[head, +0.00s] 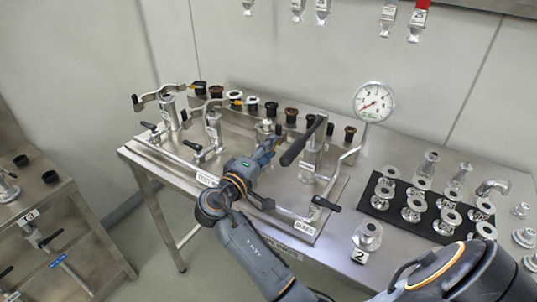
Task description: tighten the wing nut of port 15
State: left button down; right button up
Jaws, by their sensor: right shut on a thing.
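My right gripper (268,147) reaches over the middle of the steel test bench (228,182). It is shut at the small silver clamped fitting (264,127) of the middle port, apparently on its wing nut. The fingers and wrist cover the wing nut and much of the fitting, so I cannot see how it is turned. No port number 15 can be read in this view. My left gripper is not in view.
A taller valve with a dark lever (312,150) stands close right of the gripper. A pressure gauge (373,102) rises behind. Several dark caps (271,108) line the back. A black mat (376,205) holds several flanges at right. Clamp arms (160,95) stand at left.

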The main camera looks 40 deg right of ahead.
dwell(0.4)
jog(key=o, duration=1.2)
jog(key=shift+v, duration=3.75)
